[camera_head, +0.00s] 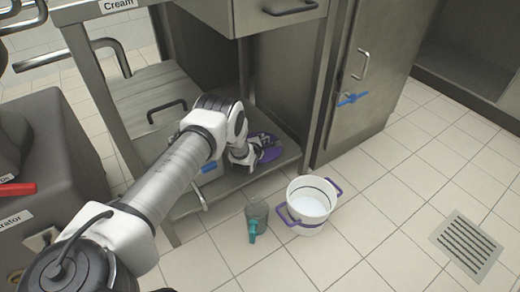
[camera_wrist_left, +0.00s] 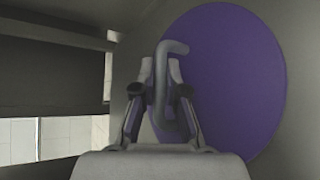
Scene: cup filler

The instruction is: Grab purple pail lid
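The purple pail lid (camera_wrist_left: 240,75) is a flat round disc that fills the right of the left wrist view. A grey bent handle (camera_wrist_left: 175,47) stands out from it. In the head view the lid (camera_head: 270,155) lies on the low metal shelf, partly hidden by my left gripper (camera_head: 255,150). In the left wrist view my left gripper (camera_wrist_left: 161,72) has its two fingers on either side of the handle. The fingers are apart, but I cannot tell whether they press on it. My right gripper is not in view.
A white pail (camera_head: 312,197) with purple handles stands on the tiled floor right of the shelf. A greenish container (camera_head: 256,217) stands beside it. The shelf frame (camera_head: 312,130) and a steel cabinet (camera_head: 375,70) border the lid's place. A floor drain (camera_head: 467,245) lies right.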

